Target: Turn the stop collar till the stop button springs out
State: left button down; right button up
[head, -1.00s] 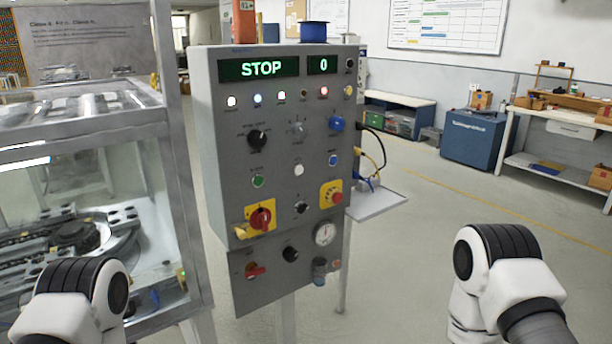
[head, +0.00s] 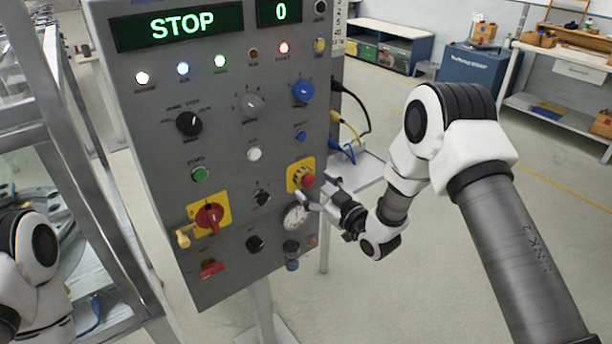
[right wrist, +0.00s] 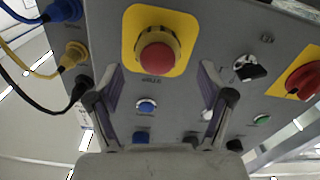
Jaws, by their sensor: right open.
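The stop button (head: 308,181) is a red mushroom head on a yellow plate, low on the right side of the grey panel. The stop collar (head: 299,174) is a yellowish ring around its base. My right gripper (head: 323,196) is just in front of and below the button. In the right wrist view the red stop button (right wrist: 157,57) and its collar (right wrist: 174,43) lie ahead of the open right gripper (right wrist: 160,76), between the lines of its fingers and apart from them. My left gripper is out of view; only part of its arm shows.
A red rotary switch (head: 209,217) on a yellow plate sits to the left on the panel (head: 150,100). A gauge (head: 295,216) is below the button. Cables (head: 347,128) and a side shelf (head: 362,170) are at the panel's right. The display (head: 180,25) reads STOP.

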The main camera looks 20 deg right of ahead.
aim_at(311, 183)
jog(key=w, duration=0.3)
jog(key=shift+w+a+f, duration=0.3)
jog(key=shift+w+a, duration=0.1)
jog(key=shift+w, duration=0.1)
jog(key=shift+s+a+r, duration=0.15)
jog(key=shift+s+r, duration=0.05)
jog(key=shift+w+f, duration=0.1)
jog(key=c, duration=1.2)
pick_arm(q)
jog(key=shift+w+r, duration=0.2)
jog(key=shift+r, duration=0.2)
pick_arm(e)
jog(key=shift+o, duration=0.2)
